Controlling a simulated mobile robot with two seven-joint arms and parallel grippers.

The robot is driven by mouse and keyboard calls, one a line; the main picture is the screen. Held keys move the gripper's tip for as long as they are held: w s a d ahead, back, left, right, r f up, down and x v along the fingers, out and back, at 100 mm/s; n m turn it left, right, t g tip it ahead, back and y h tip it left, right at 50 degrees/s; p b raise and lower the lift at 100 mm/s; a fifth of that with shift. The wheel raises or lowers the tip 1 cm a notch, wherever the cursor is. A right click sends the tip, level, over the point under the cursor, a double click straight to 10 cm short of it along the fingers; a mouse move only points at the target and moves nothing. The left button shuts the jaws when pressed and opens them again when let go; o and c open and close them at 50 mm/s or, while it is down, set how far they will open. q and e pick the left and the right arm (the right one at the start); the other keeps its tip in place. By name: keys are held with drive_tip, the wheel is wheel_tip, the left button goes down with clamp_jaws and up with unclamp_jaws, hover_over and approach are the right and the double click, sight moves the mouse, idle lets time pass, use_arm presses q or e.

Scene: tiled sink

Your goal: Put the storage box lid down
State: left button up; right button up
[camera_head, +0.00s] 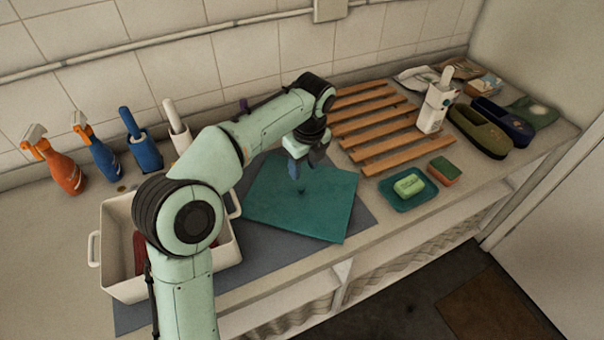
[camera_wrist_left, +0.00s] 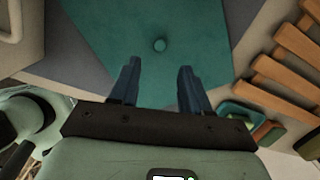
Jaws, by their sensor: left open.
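The storage box lid (camera_head: 325,212) is a flat teal panel lying on a blue-grey mat on the counter. A small round knob (camera_wrist_left: 159,44) shows on the lid (camera_wrist_left: 195,25) in the left wrist view. The white storage box (camera_head: 120,282) stands to the left of the lid, with its top open and something dark red inside, partly hidden by my arm. My left gripper (camera_head: 301,172) is over the lid. In the left wrist view its two blue fingers (camera_wrist_left: 158,85) are apart with nothing between them, and the knob lies just beyond their tips. My right gripper is not in view.
A wooden slatted rack (camera_head: 378,125) lies right of the lid, with a white dispenser (camera_head: 436,105) at its right end. A teal dish (camera_head: 408,190) with green soap and a sponge (camera_head: 445,170) sit near the front edge. Spray bottles (camera_head: 55,160) stand at the left by the wall.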

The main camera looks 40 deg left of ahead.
use_arm(q)
drive_tip(key=shift+d+r+p, duration=0.2)
drive_tip(key=shift+r+p, duration=0.15)
drive_tip(key=shift+r, duration=1.45)
